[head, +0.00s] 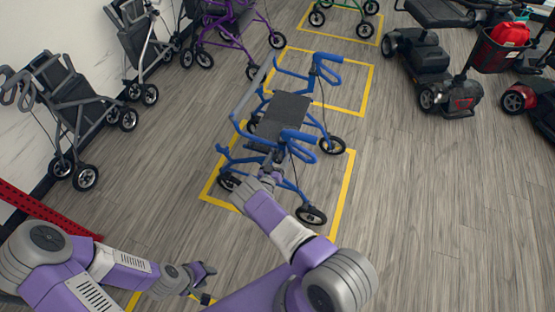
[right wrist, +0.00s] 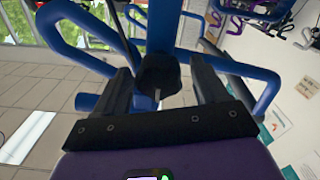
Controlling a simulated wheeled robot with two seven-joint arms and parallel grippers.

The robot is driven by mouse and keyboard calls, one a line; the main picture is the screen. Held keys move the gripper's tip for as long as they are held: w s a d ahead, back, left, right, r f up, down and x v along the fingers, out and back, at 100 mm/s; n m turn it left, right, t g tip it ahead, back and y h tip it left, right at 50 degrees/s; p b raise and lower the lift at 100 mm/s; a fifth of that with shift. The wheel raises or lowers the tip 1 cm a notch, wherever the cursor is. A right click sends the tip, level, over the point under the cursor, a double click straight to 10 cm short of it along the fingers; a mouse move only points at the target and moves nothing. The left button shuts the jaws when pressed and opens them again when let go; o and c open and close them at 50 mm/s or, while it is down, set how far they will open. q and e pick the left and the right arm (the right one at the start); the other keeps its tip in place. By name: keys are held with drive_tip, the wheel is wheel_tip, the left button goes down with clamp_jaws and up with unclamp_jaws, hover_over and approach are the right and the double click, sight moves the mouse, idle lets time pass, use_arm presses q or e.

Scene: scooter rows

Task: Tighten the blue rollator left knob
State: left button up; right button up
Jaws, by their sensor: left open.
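The blue rollator (head: 287,128) stands on the floor within a yellow-taped area, with a dark seat (head: 283,112). My right gripper (head: 271,170) reaches the rollator's near side, below the near blue handle (head: 298,137). In the right wrist view, a black knob (right wrist: 158,76) on the blue frame sits between the two dark fingers of this gripper (right wrist: 161,85). Narrow gaps show on both sides of the knob, so the fingers look open around it. In the head view the knob is hidden by my gripper. My left gripper (head: 207,271) is open and empty, low at the front left.
A grey rollator (head: 75,105) stands by the left wall, with a purple one (head: 228,28) farther back. Mobility scooters, one with a red bag (head: 510,34), stand at the right. A red rail (head: 40,212) is at left. Floor right of the blue rollator is clear.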

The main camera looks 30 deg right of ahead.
sight(276, 161)
drive_tip(key=p+v, duration=0.1)
drive_tip(key=v, duration=0.5)
drive_tip(key=shift+s+a+r, duration=0.1)
drive_tip(key=shift+a, duration=0.1)
drive_tip(key=shift+s+a+p, duration=0.3)
drive_tip(key=shift+s+a, duration=0.05)
drive_tip(key=shift+s, duration=0.05)
